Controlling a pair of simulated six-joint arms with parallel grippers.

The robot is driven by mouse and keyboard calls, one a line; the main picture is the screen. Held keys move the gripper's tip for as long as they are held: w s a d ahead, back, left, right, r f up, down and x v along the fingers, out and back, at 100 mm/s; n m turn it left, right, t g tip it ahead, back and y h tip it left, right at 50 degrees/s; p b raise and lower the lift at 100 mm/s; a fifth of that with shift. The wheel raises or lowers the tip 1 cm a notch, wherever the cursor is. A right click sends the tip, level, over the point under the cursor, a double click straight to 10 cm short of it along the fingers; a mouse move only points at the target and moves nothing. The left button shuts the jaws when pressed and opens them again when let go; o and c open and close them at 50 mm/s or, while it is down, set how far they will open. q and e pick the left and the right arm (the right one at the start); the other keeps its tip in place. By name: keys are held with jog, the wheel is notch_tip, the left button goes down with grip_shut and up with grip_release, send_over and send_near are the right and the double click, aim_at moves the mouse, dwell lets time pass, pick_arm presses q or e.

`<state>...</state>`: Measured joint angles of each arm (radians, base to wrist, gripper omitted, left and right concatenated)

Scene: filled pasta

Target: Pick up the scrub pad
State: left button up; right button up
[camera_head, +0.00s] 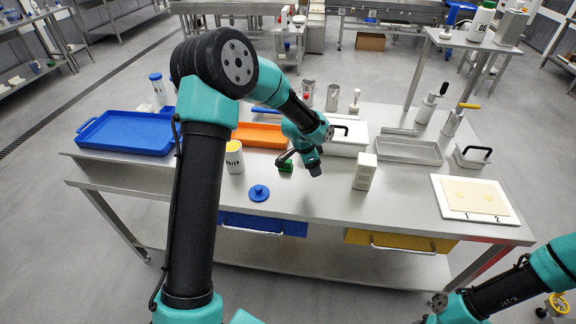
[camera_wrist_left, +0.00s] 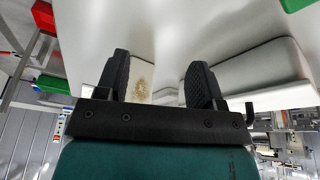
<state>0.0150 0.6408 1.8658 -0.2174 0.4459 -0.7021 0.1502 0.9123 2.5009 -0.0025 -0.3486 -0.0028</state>
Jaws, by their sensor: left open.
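A small green block, which looks like the scrub pad (camera_head: 285,167), lies on the steel table in the head view, just left of and below my left gripper (camera_head: 299,163). Its near side shows; the gripper partly covers it from above. My left gripper is open, with both black fingers apart and nothing between them in the left wrist view (camera_wrist_left: 160,72). Whether a finger touches the pad cannot be told. Green patches show at the left and top right edges of the wrist view; which is the pad is unclear.
A blue lid (camera_head: 259,193) and a labelled jar (camera_head: 234,158) stand left of the gripper. An orange tray (camera_head: 262,134) lies behind, a blue tray (camera_head: 128,134) farther left. A white carton (camera_head: 364,172) stands to the right. The front middle of the table is clear.

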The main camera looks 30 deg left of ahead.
pick_arm(q)
jog(key=w+a+r+m+g+y, duration=0.1)
jog(key=a+r+m, duration=0.1)
jog(key=a+r, duration=0.2)
jog(key=w+a+r+m+g+y, duration=0.1)
jog(key=w+a+r+m, duration=0.1)
jog(key=a+r, duration=0.3)
jog(key=a+m, duration=0.1)
jog(key=a, duration=0.3)
jog(key=shift+w+r+y, duration=0.25)
jog(key=shift+y, duration=0.15)
send_over(286, 164)
jog(key=w+a, duration=0.1)
notch_tip(286, 164, down, 11)
jog(key=shift+f, duration=0.65)
jog(key=shift+w+f, duration=0.15)
jog(key=shift+f, duration=2.45)
